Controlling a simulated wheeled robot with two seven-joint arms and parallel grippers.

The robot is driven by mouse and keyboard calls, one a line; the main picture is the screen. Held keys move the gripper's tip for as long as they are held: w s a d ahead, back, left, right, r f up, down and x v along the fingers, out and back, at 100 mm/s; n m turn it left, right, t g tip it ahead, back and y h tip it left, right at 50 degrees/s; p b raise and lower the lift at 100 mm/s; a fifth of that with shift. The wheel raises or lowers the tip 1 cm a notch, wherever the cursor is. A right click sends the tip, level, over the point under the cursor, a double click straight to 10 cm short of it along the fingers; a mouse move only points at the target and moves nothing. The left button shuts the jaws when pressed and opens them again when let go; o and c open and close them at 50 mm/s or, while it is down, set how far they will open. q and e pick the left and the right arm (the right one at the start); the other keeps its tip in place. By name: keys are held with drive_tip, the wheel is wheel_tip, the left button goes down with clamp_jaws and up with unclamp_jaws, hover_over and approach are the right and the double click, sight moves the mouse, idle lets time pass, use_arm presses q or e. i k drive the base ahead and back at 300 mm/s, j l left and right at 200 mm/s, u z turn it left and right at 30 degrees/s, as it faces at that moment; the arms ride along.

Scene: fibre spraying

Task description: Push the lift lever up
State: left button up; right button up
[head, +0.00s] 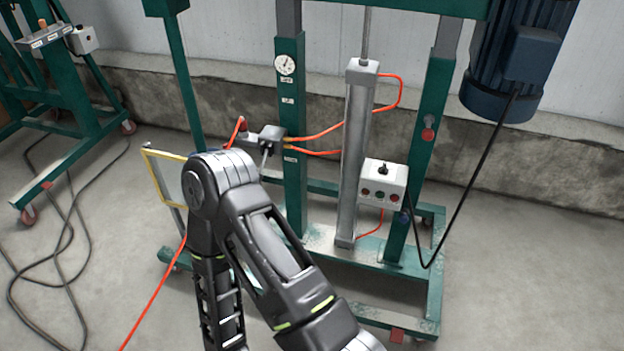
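The arm bends at a joint in front of the machine. Neither gripper can be made out.
A silver cylinder (354,160) stands upright mid-frame. A white control box (382,185) is beside it, and a dark blue motor (515,60) is upper right. A yellow-edged panel (165,180) stands left of my arm. Cables (65,215) lie on the left floor. The right floor is clear.

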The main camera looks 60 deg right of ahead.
sight(266, 151)
drive_tip(key=z, duration=1.55)
